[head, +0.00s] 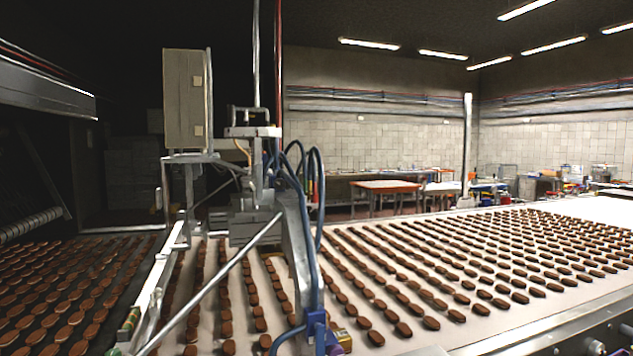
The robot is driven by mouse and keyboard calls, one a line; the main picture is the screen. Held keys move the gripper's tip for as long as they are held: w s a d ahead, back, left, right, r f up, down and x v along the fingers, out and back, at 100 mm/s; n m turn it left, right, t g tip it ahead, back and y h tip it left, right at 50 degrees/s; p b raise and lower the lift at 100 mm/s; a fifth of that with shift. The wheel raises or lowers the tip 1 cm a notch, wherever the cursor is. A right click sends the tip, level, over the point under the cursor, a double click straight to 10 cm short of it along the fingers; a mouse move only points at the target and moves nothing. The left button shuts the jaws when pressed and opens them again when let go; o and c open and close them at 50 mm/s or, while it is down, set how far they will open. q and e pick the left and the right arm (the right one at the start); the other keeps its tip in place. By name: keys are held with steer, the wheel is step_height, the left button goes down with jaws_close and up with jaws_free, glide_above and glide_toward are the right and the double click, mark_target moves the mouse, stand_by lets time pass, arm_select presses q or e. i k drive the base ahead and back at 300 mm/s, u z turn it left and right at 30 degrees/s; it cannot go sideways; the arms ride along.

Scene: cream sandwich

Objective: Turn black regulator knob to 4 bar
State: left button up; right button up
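I cannot make out a black regulator knob or a pressure gauge in the head view. A blue fitting (315,328) sits low on the machine at the bottom centre, where blue hoses (320,200) come down. Whether a knob is on it is too small to tell. Neither of my grippers shows in this view.
A conveyor belt (520,308) with rows of brown biscuits runs to the right. A dark belt with more biscuits (75,320) lies at left. A metal machine frame (295,240) with a grey cabinet (184,100) stands between. Tables (388,186) stand far back.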

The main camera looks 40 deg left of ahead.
mark_target(279, 183)
steer(key=u, duration=0.5)
steer(key=i, duration=0.9)
steer(key=u, duration=0.75)
